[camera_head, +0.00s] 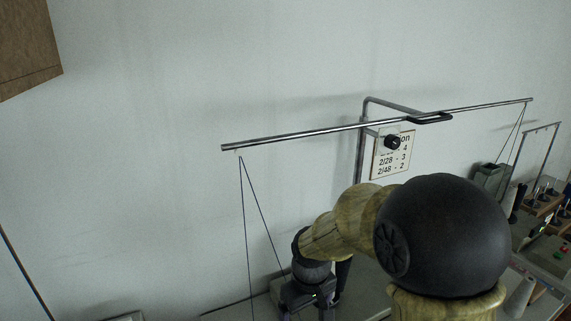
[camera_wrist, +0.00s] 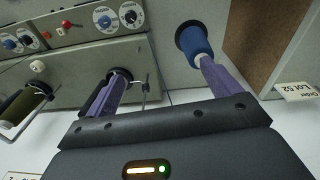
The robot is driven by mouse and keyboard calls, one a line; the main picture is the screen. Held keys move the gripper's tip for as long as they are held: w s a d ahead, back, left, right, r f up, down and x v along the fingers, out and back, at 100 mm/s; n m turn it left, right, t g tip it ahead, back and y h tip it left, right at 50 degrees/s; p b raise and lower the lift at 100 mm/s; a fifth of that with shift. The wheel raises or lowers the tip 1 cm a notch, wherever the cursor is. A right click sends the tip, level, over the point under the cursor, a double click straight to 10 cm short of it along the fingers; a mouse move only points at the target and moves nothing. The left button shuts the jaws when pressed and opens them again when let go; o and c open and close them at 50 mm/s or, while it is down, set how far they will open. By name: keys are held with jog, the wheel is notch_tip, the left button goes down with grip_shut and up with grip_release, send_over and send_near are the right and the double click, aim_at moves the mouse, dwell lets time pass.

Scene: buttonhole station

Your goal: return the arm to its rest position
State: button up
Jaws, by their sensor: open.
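My arm runs from the lower right toward the middle in the head view, with wood-patterned links and a large black joint. The dark wrist end of my gripper (camera_head: 308,292) shows at the bottom, and its fingertips cannot be made out there. In the wrist view my gripper (camera_wrist: 160,78) is open, its two purple fingers well apart, with nothing seen between them. A blue cylinder (camera_wrist: 195,42), like a spool, shows just beyond the right fingertip; I cannot tell whether they touch. A dark round part lies behind the left fingertip.
A metal bar (camera_head: 300,135) with hanging threads spans above my arm, beside a number sign (camera_head: 392,158). A grey control panel (camera_wrist: 75,30) has blue and black knobs and a red lever. An olive spool (camera_wrist: 22,108) is at the left. A brown board (camera_wrist: 262,40) stands right.

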jog(key=s+d+m+t, duration=0.1)
jog(key=s+d+m, duration=0.5)
jog(key=s+d, duration=0.4)
jog(key=shift+d, duration=0.4)
jog(key=shift+f, duration=0.1)
dwell(2.0)
